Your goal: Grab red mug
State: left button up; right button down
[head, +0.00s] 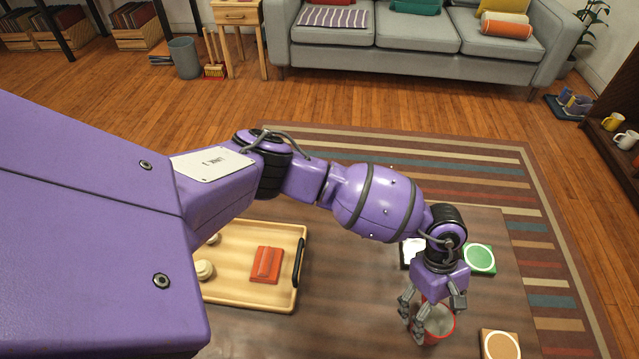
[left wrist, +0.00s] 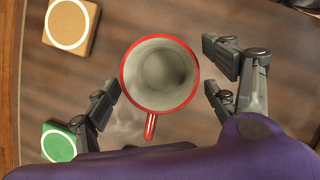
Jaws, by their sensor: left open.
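The red mug (head: 439,322) stands on the low table, partly covered by my left gripper in the head view. In the left wrist view the mug (left wrist: 160,75) is seen from above, with a red rim, a pale empty inside and its handle pointing down in the picture. My left gripper (head: 428,318) is open. In the left wrist view its fingers (left wrist: 163,95) are on either side of the mug, with a gap on both sides. My right gripper is not in view.
A green coaster (head: 479,258), a tan coaster (head: 500,345) and a black-and-white coaster (head: 408,258) lie around the mug. A wooden tray (head: 230,285) with a red item (head: 266,264) is to the left. A sofa (head: 420,30) stands beyond the striped rug (head: 490,165).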

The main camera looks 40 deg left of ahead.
pick_arm(q)
jog(key=c, duration=1.5)
jog(key=shift+o, duration=0.2)
jog(key=shift+r, duration=0.2)
